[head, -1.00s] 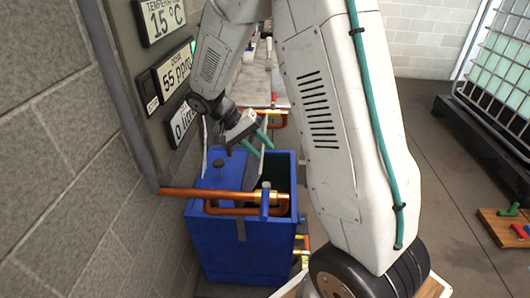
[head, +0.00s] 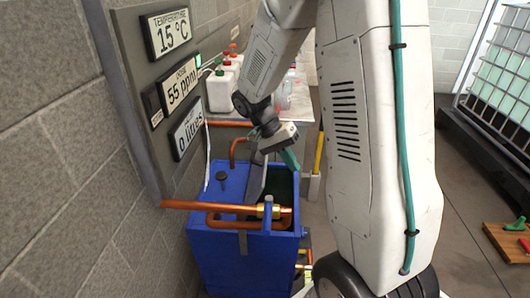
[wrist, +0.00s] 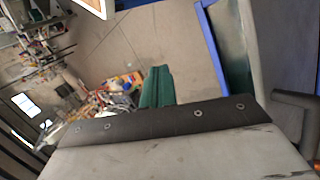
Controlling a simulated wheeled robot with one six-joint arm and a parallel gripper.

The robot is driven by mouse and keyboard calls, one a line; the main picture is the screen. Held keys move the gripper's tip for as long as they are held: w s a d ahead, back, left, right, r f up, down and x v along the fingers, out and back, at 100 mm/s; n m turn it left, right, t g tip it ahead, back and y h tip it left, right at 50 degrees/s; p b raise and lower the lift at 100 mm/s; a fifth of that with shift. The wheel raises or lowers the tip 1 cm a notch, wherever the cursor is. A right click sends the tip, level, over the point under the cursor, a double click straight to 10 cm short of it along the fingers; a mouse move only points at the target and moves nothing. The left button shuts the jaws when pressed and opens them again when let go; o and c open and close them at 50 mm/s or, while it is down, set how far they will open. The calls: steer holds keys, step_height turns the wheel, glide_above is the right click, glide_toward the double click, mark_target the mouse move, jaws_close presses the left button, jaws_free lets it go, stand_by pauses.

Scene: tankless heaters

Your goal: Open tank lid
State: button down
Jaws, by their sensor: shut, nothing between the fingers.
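The blue tank (head: 245,255) stands against the wall, with a black knob (head: 222,176) on the left of its top. The right part of its top is open onto a dark interior (head: 280,186). A grey panel, apparently the lid (head: 256,182), stands steeply tilted along the left side of that opening. It also shows as a grey surface at the right of the wrist view (wrist: 284,45). My gripper (head: 291,160), with green fingers, is shut and empty above the opening, right of the panel. Any contact with the panel cannot be told.
Copper pipes (head: 225,207) cross the front of the tank top. The display panel (head: 158,75) is on the left wall. A table with white canisters (head: 222,90) stands behind.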

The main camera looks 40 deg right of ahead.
steer(key=d+m+t+y, duration=0.2)
steer(key=m+y, duration=0.3)
steer(key=m+t+y, duration=0.3)
steer(key=m+t, duration=0.6)
steer(key=m, duration=0.1)
glide_toward(263, 159)
steer(key=w+a+f, duration=0.1)
steer(key=w+f, duration=0.1)
steer(key=w+a+f, duration=0.2)
steer(key=shift+w+a+f, duration=0.1)
steer(key=shift+a+f, duration=0.1)
steer(key=shift+a+n, duration=0.15)
steer(key=shift+n, duration=0.15)
